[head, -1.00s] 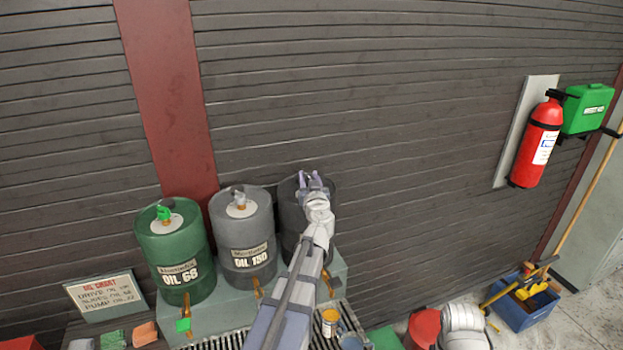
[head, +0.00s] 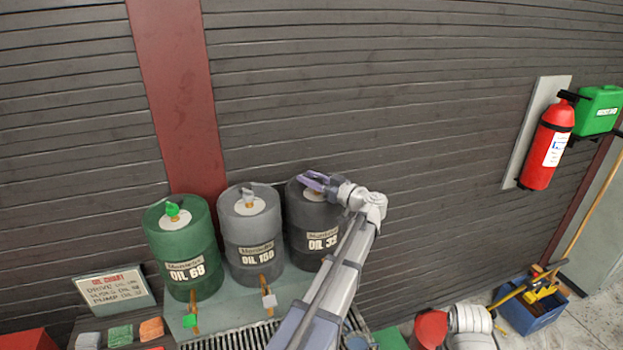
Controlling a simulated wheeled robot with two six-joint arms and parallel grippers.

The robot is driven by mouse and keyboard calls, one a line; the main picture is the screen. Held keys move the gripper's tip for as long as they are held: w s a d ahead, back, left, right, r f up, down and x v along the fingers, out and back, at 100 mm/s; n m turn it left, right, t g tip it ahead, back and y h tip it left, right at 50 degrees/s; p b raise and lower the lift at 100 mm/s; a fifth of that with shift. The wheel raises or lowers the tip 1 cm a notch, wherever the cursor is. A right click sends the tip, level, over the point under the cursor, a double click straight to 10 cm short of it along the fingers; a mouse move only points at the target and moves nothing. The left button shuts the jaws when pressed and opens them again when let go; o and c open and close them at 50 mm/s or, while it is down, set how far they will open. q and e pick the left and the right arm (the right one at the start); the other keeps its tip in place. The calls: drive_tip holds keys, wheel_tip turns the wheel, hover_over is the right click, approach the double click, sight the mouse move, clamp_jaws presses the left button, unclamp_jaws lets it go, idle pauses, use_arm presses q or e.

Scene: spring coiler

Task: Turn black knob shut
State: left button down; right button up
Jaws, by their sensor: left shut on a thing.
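A dark, near-black drum labelled OIL 32 (head: 313,240) stands at the right end of a row of three drums. My left gripper (head: 314,182) is over its top, its purple fingers pointing left and shut on the black knob. The fingers hide the knob, so I cannot see how it is turned. A pale disc shows partly under the fingers on the drum top. My left arm reaches up from the bottom and bends at the wrist, right of the drum. My right gripper is not in view.
A grey OIL 150 drum (head: 248,240) with a grey knob and a green OIL 68 drum (head: 182,250) with a green knob stand to the left. An oil chart (head: 114,290) is at lower left. A red extinguisher (head: 547,145) hangs at right.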

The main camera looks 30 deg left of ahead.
use_arm(q)
drive_tip(key=shift+s+n+g, duration=0.1)
drive_tip(key=shift+n+g, duration=0.2)
drive_tip(key=shift+g, duration=0.2)
drive_tip(key=shift+c, duration=2.4)
unclamp_jaws()
drive_tip(key=shift+s+d, duration=0.2)
drive_tip(key=shift+d, duration=1.75)
drive_tip(key=shift+s+d, duration=0.2)
drive_tip(key=shift+d, duration=1.7)
drive_tip(key=shift+d, duration=0.1)
